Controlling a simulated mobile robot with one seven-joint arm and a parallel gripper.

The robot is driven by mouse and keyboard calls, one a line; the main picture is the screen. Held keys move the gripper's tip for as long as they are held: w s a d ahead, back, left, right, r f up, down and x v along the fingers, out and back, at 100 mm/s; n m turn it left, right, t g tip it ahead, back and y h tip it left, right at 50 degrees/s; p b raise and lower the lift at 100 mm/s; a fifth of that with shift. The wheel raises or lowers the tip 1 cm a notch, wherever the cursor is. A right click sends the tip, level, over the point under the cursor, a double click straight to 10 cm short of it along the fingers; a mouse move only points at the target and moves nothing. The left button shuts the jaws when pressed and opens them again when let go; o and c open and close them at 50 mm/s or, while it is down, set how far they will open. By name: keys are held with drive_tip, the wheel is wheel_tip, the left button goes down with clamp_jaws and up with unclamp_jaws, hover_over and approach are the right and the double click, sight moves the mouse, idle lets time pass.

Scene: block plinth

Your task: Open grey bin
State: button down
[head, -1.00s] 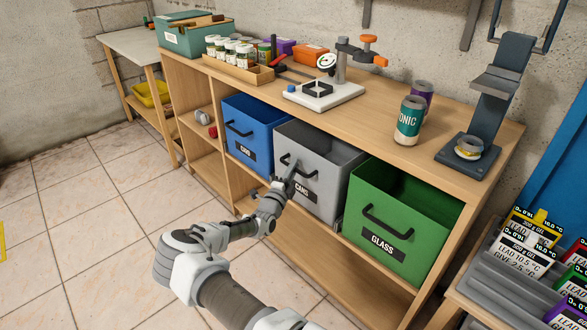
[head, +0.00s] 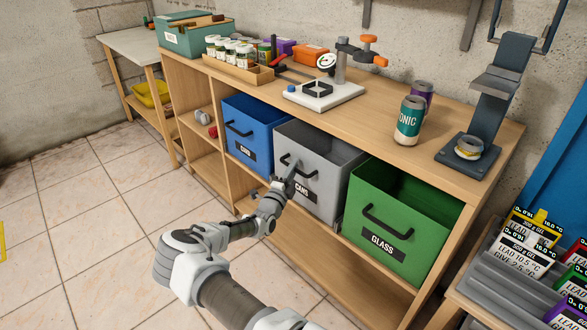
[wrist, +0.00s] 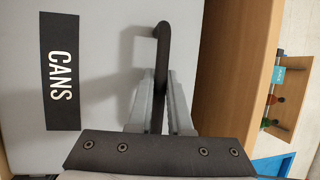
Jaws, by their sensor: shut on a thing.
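All three bins stick out about equally at the front, and the grey bin's open top shows. In the wrist view its front face (wrist: 90,150) carries the CANS label (wrist: 61,72) and a black bar handle (wrist: 161,60). My gripper (head: 290,172) is at the handle. In the wrist view my gripper (wrist: 158,95) has its two fingers shut on the handle, one on each side of the bar. The fingers hide part of the handle.
The blue bin (head: 248,115) is at the left and the green GLASS bin (head: 400,205) at the right. Two cans, one a teal can (head: 408,122), stand on the wooden bench top (head: 375,85). The tiled floor (head: 95,215) in front is clear.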

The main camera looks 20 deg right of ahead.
drive_tip(key=s+a+p, duration=0.1)
drive_tip(key=s+a, duration=0.2)
drive_tip(key=a, duration=0.7)
drive_tip(key=s+a+p, duration=0.1)
drive_tip(key=s+a, duration=0.3)
drive_tip(key=a, duration=0.5)
drive_tip(key=s+a+p, duration=0.1)
drive_tip(key=s+a, duration=0.2)
drive_tip(key=a, duration=0.7)
drive_tip(key=shift+s+a, duration=0.35)
drive_tip(key=shift+s, duration=0.05)
drive_tip(key=c, duration=0.8)
unclamp_jaws()
drive_tip(key=shift+c, duration=0.2)
drive_tip(key=p+v, duration=0.2)
drive_tip(key=v, duration=1.5)
drive_tip(key=shift+s+a, duration=0.1)
